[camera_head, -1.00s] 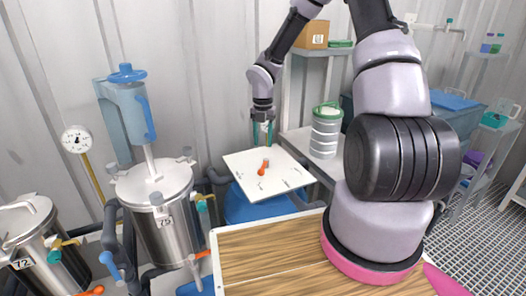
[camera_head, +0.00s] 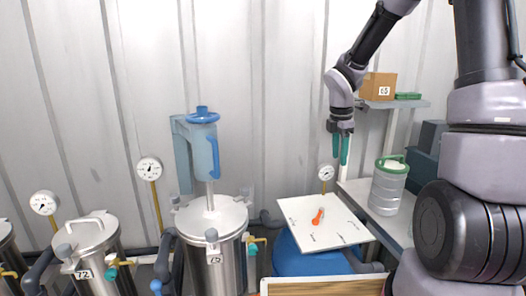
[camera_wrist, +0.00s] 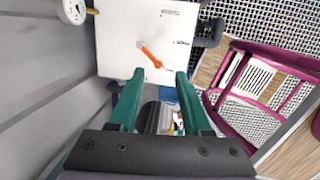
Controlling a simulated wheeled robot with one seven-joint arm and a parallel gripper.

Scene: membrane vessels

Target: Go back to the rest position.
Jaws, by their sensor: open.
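My gripper (camera_head: 341,148) hangs from my arm at the upper right in the head view, fingers pointing down. Its two green fingers are apart with nothing between them; they also show in the wrist view (camera_wrist: 154,90). Below it is a white board (camera_head: 345,232) on a blue drum. An orange-red piece (camera_head: 318,216) lies on the board, clear of the fingers. The piece (camera_wrist: 149,55) and the board (camera_wrist: 115,35) also show in the wrist view.
Steel vessels stand at the left, one marked 72 (camera_head: 93,245) and one marked 75 (camera_head: 230,222) with a blue-handled filter housing (camera_head: 203,150) above it. A shelf (camera_head: 395,103) holds a cardboard box (camera_head: 379,86). A green-lidded canister (camera_head: 389,187) stands on the right bench. Gauges (camera_head: 150,169) line the wall.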

